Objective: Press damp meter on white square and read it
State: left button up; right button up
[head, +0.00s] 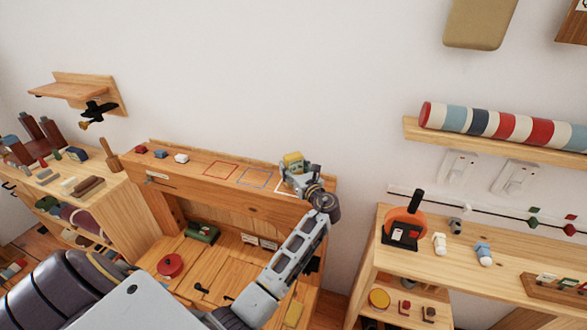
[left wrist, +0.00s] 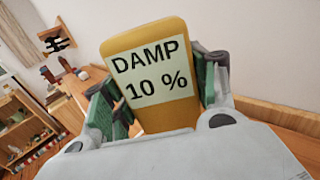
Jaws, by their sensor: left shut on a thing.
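My left gripper (head: 297,172) is over the right end of the wooden bench top, at the white square outline (head: 281,188). It is shut on the yellow damp meter (head: 293,158). In the left wrist view the meter (left wrist: 150,112) sits between the green finger pads (left wrist: 160,92), its label facing the camera. The label reads "DAMP 10 %". The gripper hides much of the white square, and I cannot see the meter's lower end or whether it touches the surface. My right gripper is not in view.
A red square outline (head: 220,170) and a blue square outline (head: 255,178) lie left of the white one. A shelf unit (head: 470,255) with toys stands at right. The wall is close behind the bench.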

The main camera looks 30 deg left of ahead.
aim_at(294, 155)
pick_arm(q)
jog(key=shift+f, duration=0.35)
dwell(0.7)
jog(key=shift+f, duration=0.2)
dwell(0.8)
jog(key=shift+r+p, duration=3.4)
jog(key=shift+p, duration=0.1)
jog(key=shift+r, duration=0.2)
